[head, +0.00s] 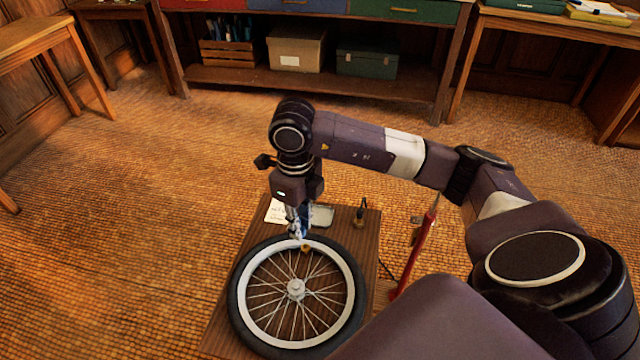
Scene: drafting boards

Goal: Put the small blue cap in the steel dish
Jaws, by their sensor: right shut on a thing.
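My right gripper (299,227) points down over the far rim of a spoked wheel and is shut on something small. Blue shows at its fingers, which I take for the small blue cap (303,221), though the fingers hide most of it. A pale metallic dish (322,215), which looks like the steel dish, lies just right of and behind the fingers, partly covered by the gripper. I cannot tell the height of the fingers above the board. My left gripper is not in view.
The wheel (257,337) lies flat on a wooden board (366,232). A small brass piece (305,247) is at its far rim. A white card (276,211) and a dark upright item with a brass base (359,222) are nearby. A red tool (415,257) stands right of the board.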

